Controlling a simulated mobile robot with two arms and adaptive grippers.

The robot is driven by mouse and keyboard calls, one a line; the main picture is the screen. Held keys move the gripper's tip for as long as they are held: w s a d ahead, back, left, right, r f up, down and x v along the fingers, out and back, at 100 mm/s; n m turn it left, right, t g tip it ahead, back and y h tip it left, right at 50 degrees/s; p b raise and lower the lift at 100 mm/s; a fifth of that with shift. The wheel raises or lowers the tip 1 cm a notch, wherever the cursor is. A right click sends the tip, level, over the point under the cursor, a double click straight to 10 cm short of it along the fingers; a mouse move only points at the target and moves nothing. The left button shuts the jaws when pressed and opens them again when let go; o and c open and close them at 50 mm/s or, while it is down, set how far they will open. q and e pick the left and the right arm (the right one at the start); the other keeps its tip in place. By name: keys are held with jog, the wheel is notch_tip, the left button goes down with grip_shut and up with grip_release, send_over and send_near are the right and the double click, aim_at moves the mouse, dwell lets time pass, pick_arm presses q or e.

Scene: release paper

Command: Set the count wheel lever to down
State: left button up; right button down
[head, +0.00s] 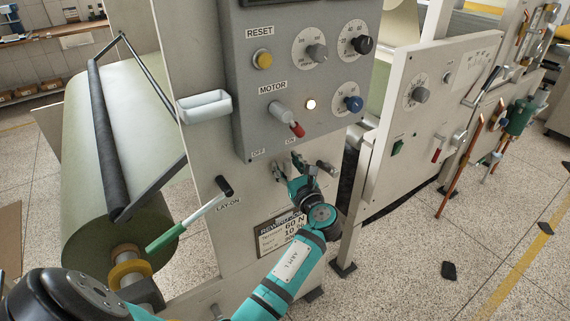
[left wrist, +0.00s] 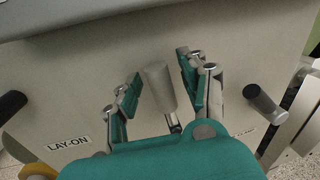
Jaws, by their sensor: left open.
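No label reading count wheel shows, so I cannot tell for sure which lever it is. In the left wrist view, a light grey cylindrical handle (left wrist: 160,88) on a thin metal shaft stands between the fingers of my left gripper (left wrist: 158,92). The fingers are open, one on each side, with visible gaps. In the head view my left gripper (head: 296,172) is in front of the cabinet, below the motor switch, and largely hides that handle. A dark grey cylinder (left wrist: 262,103) sticks out to the right of the fingers. My right gripper is not in view.
The lay-on lever (head: 188,221) with a green grip is left of my gripper. The control box (head: 255,105) overhangs above, with the red-tipped motor switch (head: 297,128). A rating plate (head: 281,232) is below. A second panel (head: 400,165) stands to the right.

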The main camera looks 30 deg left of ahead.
pick_arm(q)
grip_shut()
